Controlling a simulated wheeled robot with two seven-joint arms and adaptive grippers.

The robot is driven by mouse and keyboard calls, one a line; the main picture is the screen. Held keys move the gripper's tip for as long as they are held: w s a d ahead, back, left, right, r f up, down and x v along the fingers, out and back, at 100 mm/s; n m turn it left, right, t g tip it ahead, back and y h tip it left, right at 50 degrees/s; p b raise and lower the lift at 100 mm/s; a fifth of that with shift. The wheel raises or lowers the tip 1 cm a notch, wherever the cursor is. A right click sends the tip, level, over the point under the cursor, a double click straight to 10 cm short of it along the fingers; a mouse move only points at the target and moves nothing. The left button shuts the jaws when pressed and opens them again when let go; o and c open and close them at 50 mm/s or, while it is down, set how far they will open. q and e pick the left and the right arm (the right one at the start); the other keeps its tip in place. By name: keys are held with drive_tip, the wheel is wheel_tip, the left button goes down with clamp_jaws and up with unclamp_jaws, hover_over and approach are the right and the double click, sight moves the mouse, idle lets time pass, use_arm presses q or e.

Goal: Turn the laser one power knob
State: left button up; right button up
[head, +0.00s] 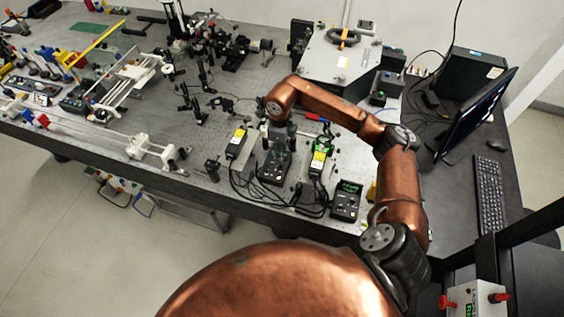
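Two black control boxes stand near the front edge of the bench. The left control box (273,175) is partly covered by my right gripper (277,150), which points down over its upper part. The right control box (346,201) has a lit green display and stands clear of the gripper. I cannot read which box belongs to laser one, and no power knob is distinct. Two laser modules with yellow labels, a left module (236,143) and a right module (318,162), stand behind the boxes. The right fingers are too small to judge their opening or any contact. My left gripper is out of view.
Black cables (300,203) loop between the boxes. A red-handled tool (317,118) lies behind the right module. A large grey instrument (338,62) stands at the back. A monitor (478,113) and keyboard (488,193) are on the right. Optics crowd the bench's left and middle.

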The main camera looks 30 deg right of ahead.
sight(281, 166)
drive_tip(key=shift+f+p, duration=0.4)
drive_tip(key=shift+f, duration=2.65)
drive_tip(key=shift+c, duration=0.2)
clamp_jaws()
